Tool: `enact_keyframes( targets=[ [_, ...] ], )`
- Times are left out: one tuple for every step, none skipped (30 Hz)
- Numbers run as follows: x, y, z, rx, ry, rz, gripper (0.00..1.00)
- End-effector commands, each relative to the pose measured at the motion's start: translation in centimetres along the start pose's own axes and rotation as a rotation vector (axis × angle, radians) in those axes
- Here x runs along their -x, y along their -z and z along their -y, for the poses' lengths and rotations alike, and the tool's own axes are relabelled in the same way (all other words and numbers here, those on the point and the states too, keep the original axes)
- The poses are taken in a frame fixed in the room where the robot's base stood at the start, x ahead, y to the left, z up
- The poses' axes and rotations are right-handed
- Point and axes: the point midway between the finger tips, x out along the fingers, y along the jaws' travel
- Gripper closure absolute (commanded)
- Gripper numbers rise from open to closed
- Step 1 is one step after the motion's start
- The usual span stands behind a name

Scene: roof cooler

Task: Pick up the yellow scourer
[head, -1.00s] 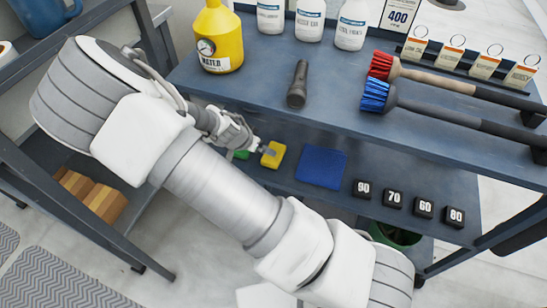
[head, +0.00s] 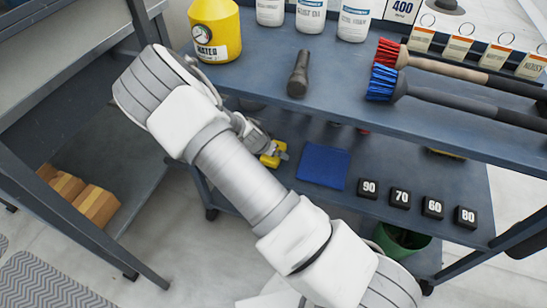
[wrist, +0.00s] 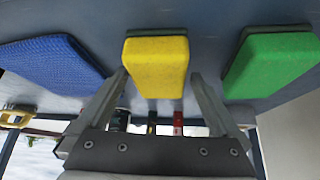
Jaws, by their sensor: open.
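The yellow scourer (head: 268,160) lies on the cart's lower shelf, partly covered by my gripper (head: 277,150) in the head view. In the wrist view the yellow scourer (wrist: 157,62) is a block with its near end between the two fingertips of my open gripper (wrist: 160,78). A finger stands on each side of it, and I see no clear grip on it. A green scourer (wrist: 270,65) lies to its right in the wrist view and a blue cloth (wrist: 50,65) to its left. The green scourer is hidden in the head view.
The blue cloth (head: 323,165) and several black number blocks (head: 400,198) lie along the lower shelf. The upper shelf (head: 340,95) overhangs it, carrying a yellow bottle (head: 215,35), a dark torch (head: 298,75) and two brushes (head: 380,85). A green bin (head: 400,240) stands below.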

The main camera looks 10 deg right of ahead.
Motion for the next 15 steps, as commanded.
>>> enact_keyframes(
  targets=[
    [-0.74, -0.12, -0.04, -0.001, -0.001, 0.000, 0.00],
    [-0.84, -0.09, -0.02, 0.000, -0.001, 0.000, 0.00],
    [-0.86, -0.04, 0.00, 0.000, 0.000, 0.000, 0.00],
    [-0.83, -0.02, 0.01, 0.000, 0.000, 0.000, 0.00],
    [-0.78, 0.00, 0.01, 0.000, 0.000, 0.000, 0.00],
    [-0.75, 0.01, 0.01, 0.001, 0.000, 0.000, 0.00],
    [-0.74, 0.00, 0.02, 0.001, 0.000, 0.000, 0.00],
    [-0.74, 0.00, 0.01, 0.001, 0.000, 0.000, 0.00],
    [-0.73, 0.00, 0.01, 0.001, 0.000, 0.000, 0.05],
    [-0.73, 0.00, 0.01, 0.001, 0.000, 0.000, 0.11],
    [-0.73, 0.00, 0.01, 0.001, 0.000, 0.000, 0.16],
    [-0.72, 0.00, 0.01, 0.001, 0.000, 0.000, 0.23],
    [-0.72, 0.00, 0.01, 0.001, 0.000, 0.000, 0.29],
    [-0.72, 0.00, 0.01, 0.001, 0.000, 0.000, 0.34],
    [-0.72, 0.00, 0.01, 0.001, 0.000, 0.000, 0.41]
  ],
)
